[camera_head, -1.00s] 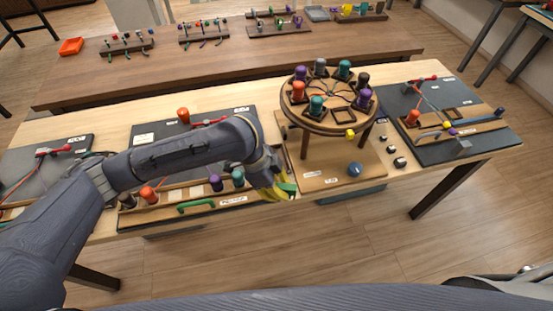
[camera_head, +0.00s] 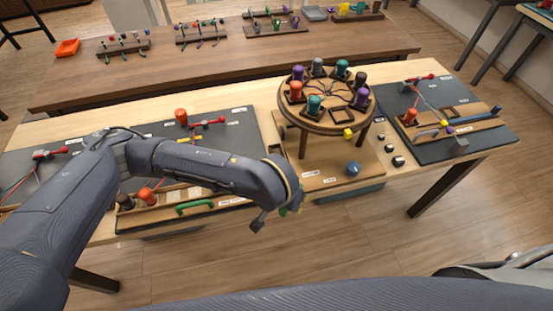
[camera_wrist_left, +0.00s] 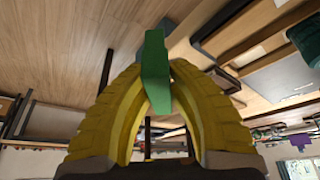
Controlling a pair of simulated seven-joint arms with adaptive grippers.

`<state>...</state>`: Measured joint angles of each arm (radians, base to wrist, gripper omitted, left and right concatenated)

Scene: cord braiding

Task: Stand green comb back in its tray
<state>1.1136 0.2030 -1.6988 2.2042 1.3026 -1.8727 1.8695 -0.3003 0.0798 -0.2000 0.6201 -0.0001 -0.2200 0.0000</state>
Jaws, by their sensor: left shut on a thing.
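My left gripper (camera_wrist_left: 153,95) has yellow fingers shut on the green comb (camera_wrist_left: 156,58). The comb stands out beyond the fingertips in the left wrist view. In the head view my left gripper (camera_head: 290,206) is mostly behind my wrist, off the front edge of the table, and only a little green shows there. A wooden tray (camera_head: 165,206) with bobbins lies on the dark mat left of the gripper, partly behind my arm. A curved green piece (camera_head: 195,207) is at its front side. I cannot tell which slot is the comb's. My right gripper is out of view.
A round braiding stand (camera_head: 327,104) with several coloured bobbins stands on a wooden board (camera_head: 335,178) to the right of the gripper. A second dark mat with a wooden tray (camera_head: 470,126) is farther right. A blue knob (camera_head: 353,168) sits on the board's front.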

